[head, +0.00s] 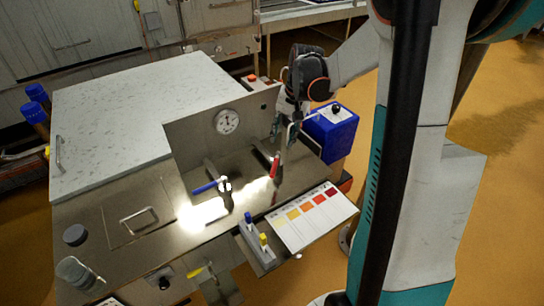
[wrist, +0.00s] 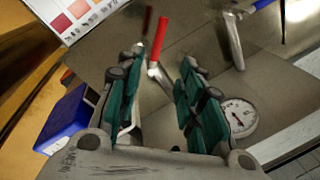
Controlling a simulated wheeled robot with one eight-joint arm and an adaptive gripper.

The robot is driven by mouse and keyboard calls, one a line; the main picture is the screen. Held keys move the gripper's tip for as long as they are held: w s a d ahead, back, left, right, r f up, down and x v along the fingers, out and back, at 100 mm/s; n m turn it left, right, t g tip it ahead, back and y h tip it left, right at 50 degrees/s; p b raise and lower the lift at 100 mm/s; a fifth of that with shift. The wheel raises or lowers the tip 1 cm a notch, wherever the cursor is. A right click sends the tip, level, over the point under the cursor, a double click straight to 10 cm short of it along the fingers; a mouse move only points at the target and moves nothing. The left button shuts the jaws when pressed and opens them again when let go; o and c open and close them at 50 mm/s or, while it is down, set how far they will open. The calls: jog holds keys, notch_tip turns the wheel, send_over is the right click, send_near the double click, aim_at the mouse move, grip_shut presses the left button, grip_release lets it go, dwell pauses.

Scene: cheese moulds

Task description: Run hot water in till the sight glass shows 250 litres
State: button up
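A red-handled lever (head: 275,166) stands upright on the steel worktop, in front of the steel back panel (head: 195,140). It also shows in the wrist view (wrist: 159,38), just beyond the fingertips and between their lines. A blue-handled lever (head: 205,187) on a metal fitting is to its left. A round dial (head: 227,121) is on the back panel; its reading is too small to tell. My gripper (head: 283,138) is above and behind the red lever. In the wrist view my gripper (wrist: 155,78) is open with nothing between its fingers. I cannot make out a sight glass.
A large pale lid (head: 110,120) covers the left part. A blue box (head: 333,133) stands right of the panel. A colour chart (head: 312,218) and a block with blue and yellow knobs (head: 256,245) are at the front. A glass beaker (head: 77,273) is front left.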

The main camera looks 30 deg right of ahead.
aim_at(275, 166)
jog(key=f+b, duration=0.1)
jog(key=f, duration=0.3)
jog(key=w+a+f+b, duration=0.1)
jog(key=f+b, duration=0.1)
jog(key=f, duration=0.3)
jog(key=w+f+b, duration=0.1)
jog(key=f, duration=0.3)
jog(key=shift+a+f, duration=0.3)
jog(key=shift+f, duration=0.05)
jog(key=shift+c, duration=0.4)
grip_shut()
